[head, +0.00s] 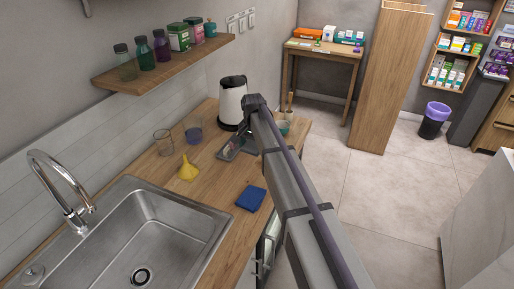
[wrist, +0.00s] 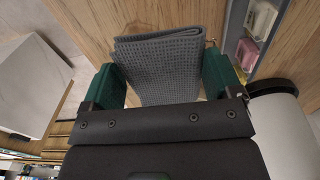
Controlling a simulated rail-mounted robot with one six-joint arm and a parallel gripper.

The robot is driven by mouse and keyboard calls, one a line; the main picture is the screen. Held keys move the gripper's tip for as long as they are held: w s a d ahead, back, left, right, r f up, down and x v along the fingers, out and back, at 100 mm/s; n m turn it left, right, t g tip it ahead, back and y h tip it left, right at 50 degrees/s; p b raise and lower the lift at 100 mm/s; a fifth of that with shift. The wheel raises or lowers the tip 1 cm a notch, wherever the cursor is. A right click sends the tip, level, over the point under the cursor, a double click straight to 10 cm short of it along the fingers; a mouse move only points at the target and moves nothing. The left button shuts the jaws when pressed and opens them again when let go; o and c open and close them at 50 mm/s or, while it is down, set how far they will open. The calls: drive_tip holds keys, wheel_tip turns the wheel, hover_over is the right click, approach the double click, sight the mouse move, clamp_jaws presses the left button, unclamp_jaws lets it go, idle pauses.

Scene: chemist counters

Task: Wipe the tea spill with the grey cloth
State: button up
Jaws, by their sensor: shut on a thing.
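The grey cloth (wrist: 160,65), folded and waffle-textured, is between the two green fingers of my gripper (wrist: 161,72) in the wrist view. My gripper is shut on it, over or on the wooden counter (wrist: 90,20); I cannot tell whether the cloth touches the wood. In the head view my arm reaches over the counter (head: 222,178) beside the kettle, and it hides the gripper's fingers and the cloth. I cannot make out the tea spill in either view.
A grey tray (head: 234,150) with small items lies close to my gripper. A white kettle (head: 232,103), glass beakers (head: 163,143), a yellow funnel (head: 187,169) and a folded blue cloth (head: 251,198) stand on the counter. The sink (head: 150,225) is at the near left.

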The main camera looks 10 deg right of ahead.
sight(254, 164)
drive_tip(key=shift+w+d, duration=0.15)
drive_tip(key=shift+d, duration=0.3)
drive_tip(key=shift+s+a, duration=0.2)
drive_tip(key=shift+a, duration=0.05)
drive_tip(key=shift+f+b, duration=0.2)
drive_tip(key=shift+b, duration=0.1)
wheel_tip(254, 164, down, 8)
drive_tip(key=b, duration=0.7)
drive_tip(key=shift+r, duration=0.25)
drive_tip(key=shift+s+d+r, duration=0.25)
drive_tip(key=shift+d+r, duration=0.05)
drive_tip(key=shift+d, duration=0.05)
drive_tip(key=shift+s+d, duration=0.6)
drive_tip(key=shift+d, duration=0.35)
drive_tip(key=shift+s+d, duration=0.65)
drive_tip(key=shift+d, duration=0.3)
drive_tip(key=shift+s+d, duration=0.6)
drive_tip(key=shift+d, duration=0.35)
drive_tip(key=shift+w+a, duration=0.75)
drive_tip(key=shift+a, duration=0.35)
drive_tip(key=shift+w+a, duration=0.7)
drive_tip(key=shift+a, duration=0.4)
drive_tip(key=shift+w+a, duration=0.75)
drive_tip(key=shift+a, duration=0.35)
wheel_tip(254, 164, up, 8)
drive_tip(key=p, duration=0.7)
drive_tip(key=shift+s+d+f+p, duration=0.1)
drive_tip(key=shift+f+p, duration=0.1)
drive_tip(key=shift+p, duration=0.15)
